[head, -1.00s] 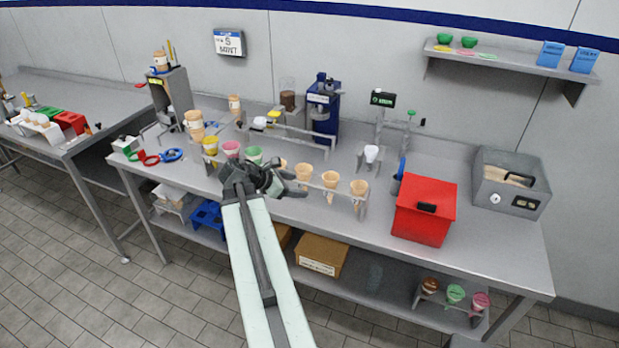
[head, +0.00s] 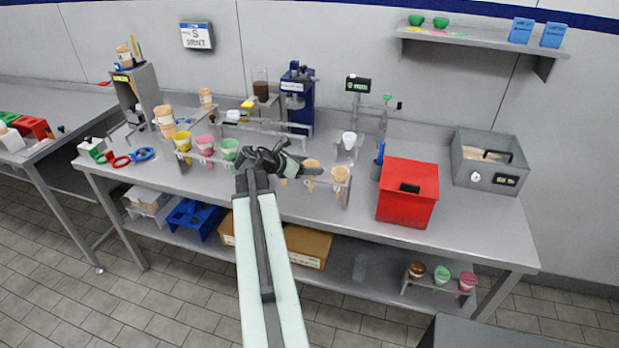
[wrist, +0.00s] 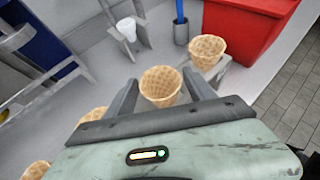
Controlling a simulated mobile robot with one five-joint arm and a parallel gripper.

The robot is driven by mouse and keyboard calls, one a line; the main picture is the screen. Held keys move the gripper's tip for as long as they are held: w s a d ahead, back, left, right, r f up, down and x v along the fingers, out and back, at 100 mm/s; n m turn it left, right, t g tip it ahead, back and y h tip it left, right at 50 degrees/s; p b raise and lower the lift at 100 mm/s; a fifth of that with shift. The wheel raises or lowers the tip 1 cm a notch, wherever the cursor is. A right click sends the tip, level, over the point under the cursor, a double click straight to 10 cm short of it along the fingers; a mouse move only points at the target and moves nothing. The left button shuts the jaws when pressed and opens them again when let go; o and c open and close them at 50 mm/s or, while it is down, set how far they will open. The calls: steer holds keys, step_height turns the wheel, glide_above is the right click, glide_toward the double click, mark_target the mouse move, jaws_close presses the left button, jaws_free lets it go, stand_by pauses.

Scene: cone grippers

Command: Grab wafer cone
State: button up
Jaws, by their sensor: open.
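Several wafer cones stand in a rack along the table's front edge. In the head view, one cone (head: 311,183) is partly covered by my gripper (head: 303,161), and another cone (head: 341,177) stands at the right end. In the wrist view, one waffle cone (wrist: 162,87) shows between the two open fingers of my gripper (wrist: 160,80). Whether the fingers reach fully around it is unclear. A second cone (wrist: 207,51) stands beyond the right finger, and a third cone (wrist: 92,115) is partly hidden behind the gripper body.
A red box (head: 407,196) stands right of the cones, with a blue-handled tool in a holder (head: 379,158) beside it. Yellow, pink and green cups (head: 205,147) stand left of my gripper. A white cup (head: 348,138) in a stand is behind the cones.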

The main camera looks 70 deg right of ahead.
steer(key=shift+s+d+f, duration=0.2)
steer(key=shift+d+f, duration=0.2)
steer(key=shift+r, duration=0.15)
steer(key=c, duration=0.5)
steer(key=shift+c, duration=0.2)
